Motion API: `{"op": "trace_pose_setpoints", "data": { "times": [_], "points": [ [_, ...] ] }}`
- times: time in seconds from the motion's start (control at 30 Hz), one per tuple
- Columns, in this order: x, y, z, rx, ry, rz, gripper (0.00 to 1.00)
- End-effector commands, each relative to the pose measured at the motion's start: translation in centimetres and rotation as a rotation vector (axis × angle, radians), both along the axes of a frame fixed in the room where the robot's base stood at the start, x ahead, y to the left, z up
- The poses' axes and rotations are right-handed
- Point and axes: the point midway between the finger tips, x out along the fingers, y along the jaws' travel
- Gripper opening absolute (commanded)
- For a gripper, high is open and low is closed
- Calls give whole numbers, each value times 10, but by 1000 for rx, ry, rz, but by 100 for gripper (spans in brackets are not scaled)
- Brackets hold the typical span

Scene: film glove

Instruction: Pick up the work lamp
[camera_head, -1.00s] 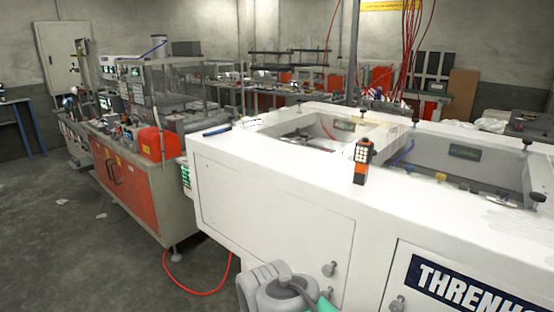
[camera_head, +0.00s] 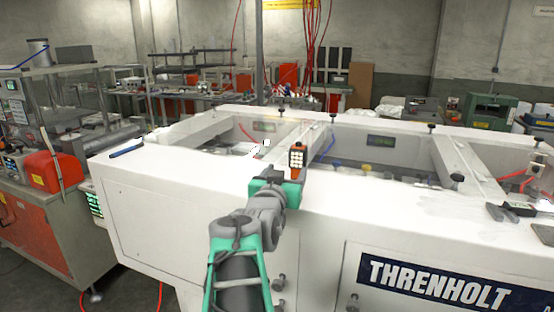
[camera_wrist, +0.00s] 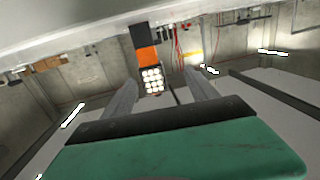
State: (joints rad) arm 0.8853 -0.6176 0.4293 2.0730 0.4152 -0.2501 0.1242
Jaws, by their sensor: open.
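The work lamp (camera_head: 297,158) is a small black and orange block with a grid of lit white lights. It stands upright on the white top of the machine in the head view. My gripper (camera_head: 276,178) is just in front of it, low over the machine's front edge. In the wrist view the lamp (camera_wrist: 151,68) appears upside down, beyond and between the two grey fingers of my gripper (camera_wrist: 157,88). The fingers are apart and empty. In the head view my gripper hides part of the lamp's lower end. I cannot tell whether the fingers touch it.
The white machine (camera_head: 160,205) has open bays behind the lamp, with raised rims and black knobs. A blue bar-like tool (camera_head: 127,151) lies on its left corner. A dark device (camera_head: 517,210) lies at the right. The top just left of the lamp is clear.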

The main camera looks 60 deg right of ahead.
Motion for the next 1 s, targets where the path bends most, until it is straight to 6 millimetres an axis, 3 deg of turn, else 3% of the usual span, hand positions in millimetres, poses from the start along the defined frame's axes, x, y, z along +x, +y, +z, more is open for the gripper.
{"op": "trace_pose_setpoints", "data": {
  "times": [0.03,0.1,0.5,0.77,1.0],
  "points": [
    [-11,-9,7,-24,-7,-28,67],
    [-13,-18,12,-39,-11,-40,67],
    [4,-78,16,-36,-10,-33,67],
    [6,-83,14,-37,-12,-32,67],
    [6,-83,14,-38,-11,-32,48]
  ]
}}
